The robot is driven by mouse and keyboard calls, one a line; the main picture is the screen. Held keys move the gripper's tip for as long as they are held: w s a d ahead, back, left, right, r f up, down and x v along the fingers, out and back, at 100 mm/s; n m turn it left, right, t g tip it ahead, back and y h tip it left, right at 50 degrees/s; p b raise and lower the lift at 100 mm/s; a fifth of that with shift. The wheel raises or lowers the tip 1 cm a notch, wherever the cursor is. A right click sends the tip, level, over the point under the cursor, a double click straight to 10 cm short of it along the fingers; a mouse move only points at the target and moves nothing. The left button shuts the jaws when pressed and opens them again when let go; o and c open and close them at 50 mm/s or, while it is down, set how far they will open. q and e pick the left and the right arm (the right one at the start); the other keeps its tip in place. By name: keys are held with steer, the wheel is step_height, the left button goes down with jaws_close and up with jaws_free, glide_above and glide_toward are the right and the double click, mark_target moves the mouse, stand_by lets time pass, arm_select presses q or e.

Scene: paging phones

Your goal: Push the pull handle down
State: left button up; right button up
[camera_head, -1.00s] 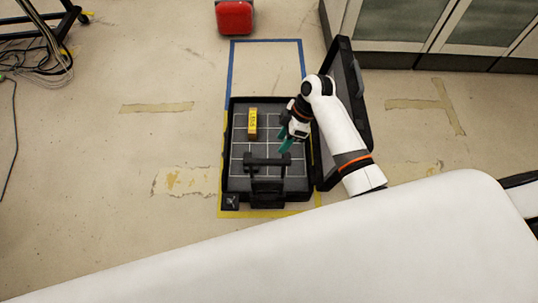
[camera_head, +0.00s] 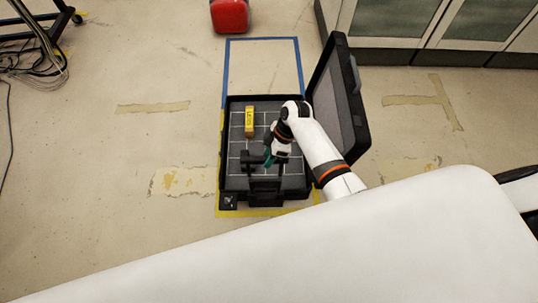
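The black pull handle (camera_head: 265,183) stands up at the near end of the open black case (camera_head: 226,150), its crossbar raised over the case floor. My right gripper (camera_head: 268,158), with green fingertips, is at the crossbar's far side, close above it. I cannot tell whether it touches the handle, and its opening is too small to make out. My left gripper is not in view.
A yellow box (camera_head: 249,121) lies inside the case. The open lid (camera_head: 343,105) stands at the case's right. A blue tape outline (camera_head: 262,39) lies behind it, with a red case (camera_head: 230,15) beyond. Cabinets (camera_head: 430,30) line the back right.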

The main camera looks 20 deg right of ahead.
jaws_close()
steer(key=shift+f, duration=0.15)
